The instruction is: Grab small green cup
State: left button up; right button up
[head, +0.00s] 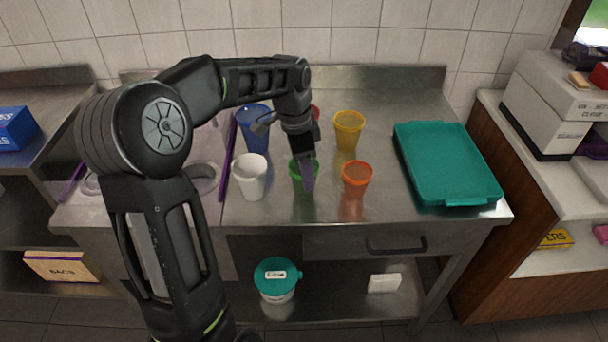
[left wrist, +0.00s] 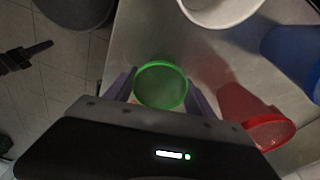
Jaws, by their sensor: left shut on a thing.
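The small green cup (head: 295,172) is at the front middle of the steel table in the head view. It also shows in the left wrist view (left wrist: 160,86), with its round rim towards the camera. My left gripper (head: 306,178) reaches down over it and is shut on it, with one finger on each side in the wrist view. The gripper hides part of the cup in the head view. I cannot tell whether the cup's base touches the table. A dark part at the left of the wrist view may be my right gripper (left wrist: 25,56); its jaws are unclear.
A white cup (head: 250,180) stands left of the green cup and an orange cup (head: 356,178) right of it. Blue (head: 254,135), red (head: 316,112) and yellow (head: 348,130) cups stand behind. A teal tray (head: 445,165) lies at the table's right.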

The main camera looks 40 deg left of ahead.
pick_arm(q)
notch_tip(320, 180, up, 8)
